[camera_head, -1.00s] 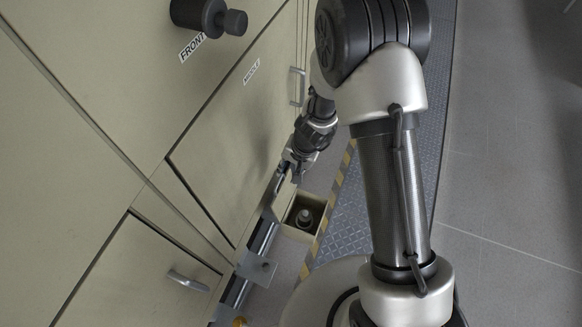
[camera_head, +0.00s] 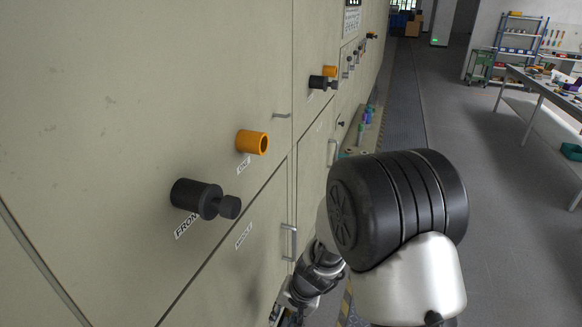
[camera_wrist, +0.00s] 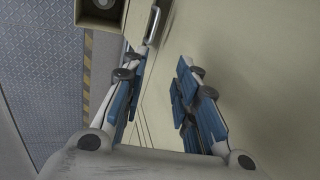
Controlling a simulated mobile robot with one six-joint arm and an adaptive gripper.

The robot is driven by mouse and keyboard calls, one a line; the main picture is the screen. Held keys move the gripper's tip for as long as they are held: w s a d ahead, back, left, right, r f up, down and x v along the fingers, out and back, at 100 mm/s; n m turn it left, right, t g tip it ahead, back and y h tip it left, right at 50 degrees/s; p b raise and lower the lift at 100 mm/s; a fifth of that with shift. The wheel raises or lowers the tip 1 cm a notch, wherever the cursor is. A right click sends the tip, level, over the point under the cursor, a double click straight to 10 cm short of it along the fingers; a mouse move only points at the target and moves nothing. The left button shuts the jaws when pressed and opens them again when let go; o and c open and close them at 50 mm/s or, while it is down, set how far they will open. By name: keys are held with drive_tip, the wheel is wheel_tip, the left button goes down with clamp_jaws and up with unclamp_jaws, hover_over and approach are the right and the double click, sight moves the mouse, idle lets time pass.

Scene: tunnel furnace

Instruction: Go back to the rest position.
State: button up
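My gripper (camera_wrist: 160,65) is open in the wrist view. Its two blue-padded fingers stand apart with nothing between them but a view of the cream furnace panel (camera_wrist: 230,40). In the head view my gripper is at the bottom edge, close to the furnace wall (camera_head: 100,130), and mostly cut off. My arm's large black joint hides part of the lower right.
A metal handle (camera_wrist: 154,24) and an open box (camera_wrist: 98,20) with a round thing inside lie beyond the fingertips. Black (camera_head: 197,198) and orange knobs (camera_head: 252,142) stick out from the wall. The aisle floor (camera_head: 440,110) is clear; a workbench (camera_head: 540,85) stands right.

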drive_tip(key=s+d+r+n+t, duration=0.1)
drive_tip(key=s+d+r, duration=0.2)
drive_tip(key=r, duration=0.7)
drive_tip(key=s+d+r+n+t, duration=0.15)
drive_tip(key=s+r, duration=0.25)
drive_tip(key=r, duration=0.6)
drive_tip(key=s+d+r+h, duration=0.1)
drive_tip(key=s+d+r, duration=0.2)
drive_tip(key=s+d, duration=0.2)
drive_tip(key=s+d+r+h, duration=0.2)
drive_tip(key=s+d+r, duration=0.2)
drive_tip(key=s, duration=0.5)
drive_tip(key=shift+s+d+n+t, duration=0.15)
drive_tip(key=shift+d+n+t, duration=0.2)
drive_tip(key=shift+d, duration=0.85)
drive_tip(key=shift+r, duration=0.1)
